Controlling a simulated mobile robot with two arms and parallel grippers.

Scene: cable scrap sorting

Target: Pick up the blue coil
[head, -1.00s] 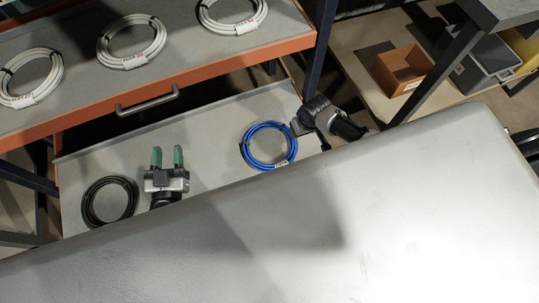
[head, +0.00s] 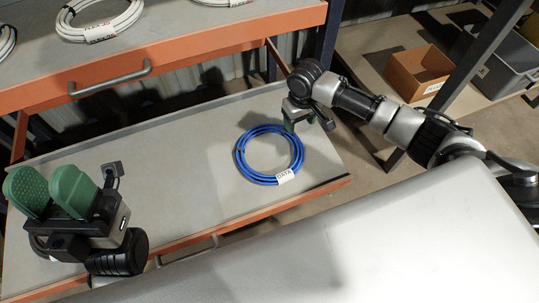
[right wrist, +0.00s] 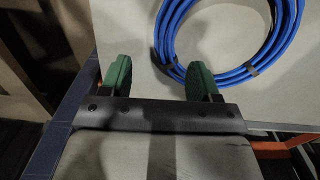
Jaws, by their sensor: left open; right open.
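The blue coil (head: 248,172) lies flat in the open lower drawer, with a white label reading "DATA" at its front. My right gripper (head: 298,122) hangs just beyond the coil's far right side, pointing down, apart from it. In the right wrist view, the green fingers of this gripper (right wrist: 160,78) are spread with nothing between them. The coil (right wrist: 165,38) shows there past the fingertips, mostly ahead of and to the right of the right finger. My left gripper (head: 49,190) is open and empty over the drawer's left end, its green fingers pointing up in the picture.
The lower drawer (head: 180,165) has bare grey room left of the coil. An upper drawer (head: 215,40) with an orange front and a handle (head: 110,80) holds white coils. A cardboard box (head: 418,72) and a grey bin (head: 497,72) stand at the upper right.

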